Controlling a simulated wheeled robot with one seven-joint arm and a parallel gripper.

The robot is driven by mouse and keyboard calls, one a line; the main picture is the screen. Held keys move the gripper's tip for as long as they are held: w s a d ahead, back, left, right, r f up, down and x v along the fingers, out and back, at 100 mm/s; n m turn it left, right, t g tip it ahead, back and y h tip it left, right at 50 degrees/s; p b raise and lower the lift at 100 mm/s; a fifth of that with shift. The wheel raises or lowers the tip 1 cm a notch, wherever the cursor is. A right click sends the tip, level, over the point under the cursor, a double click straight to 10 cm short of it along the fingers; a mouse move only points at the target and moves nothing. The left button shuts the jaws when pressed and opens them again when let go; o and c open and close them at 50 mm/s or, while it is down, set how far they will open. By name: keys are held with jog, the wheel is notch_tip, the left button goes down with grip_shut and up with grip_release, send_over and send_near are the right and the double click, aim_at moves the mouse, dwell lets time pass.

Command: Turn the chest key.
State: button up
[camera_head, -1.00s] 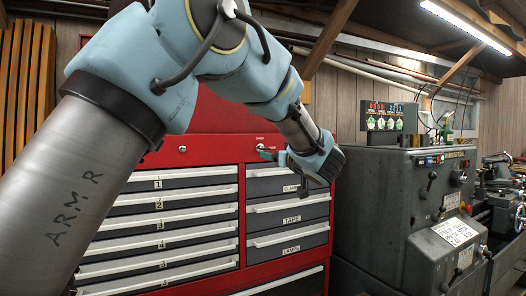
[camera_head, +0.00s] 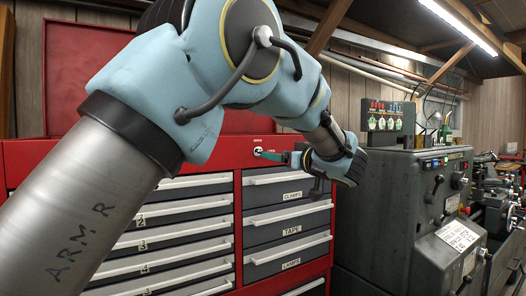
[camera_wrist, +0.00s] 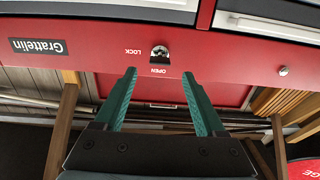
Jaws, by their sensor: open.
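The chest key (camera_wrist: 160,51) is a small metallic piece in the round lock on the red front of the tool chest (camera_wrist: 225,48). Inverted "LOCK" and "OPEN" labels stand beside it in the wrist view. The lock (camera_head: 258,151) also shows in the head view, above the drawers. My gripper (camera_wrist: 160,75) has two green fingers, spread apart and empty. In the wrist view their tips lie either side of the key's line, just short of it. In the head view a green finger (camera_head: 278,156) points left at the lock. The exact gap and key angle are unclear.
Drawers (camera_head: 292,221) labelled clamps, tape and lamps sit below the lock. A grey machine (camera_head: 385,215) with levers stands close to the right of my wrist. A red panel (camera_head: 85,78) rises behind my arm. A round knob (camera_wrist: 283,71) is on the chest front.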

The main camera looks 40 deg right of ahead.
jog(key=w, duration=0.2)
jog(key=w+p, duration=0.1)
jog(key=w, duration=0.2)
jog(key=w+d+p, duration=0.1)
jog(key=w, duration=0.1)
jog(key=shift+w, duration=0.35)
grip_shut()
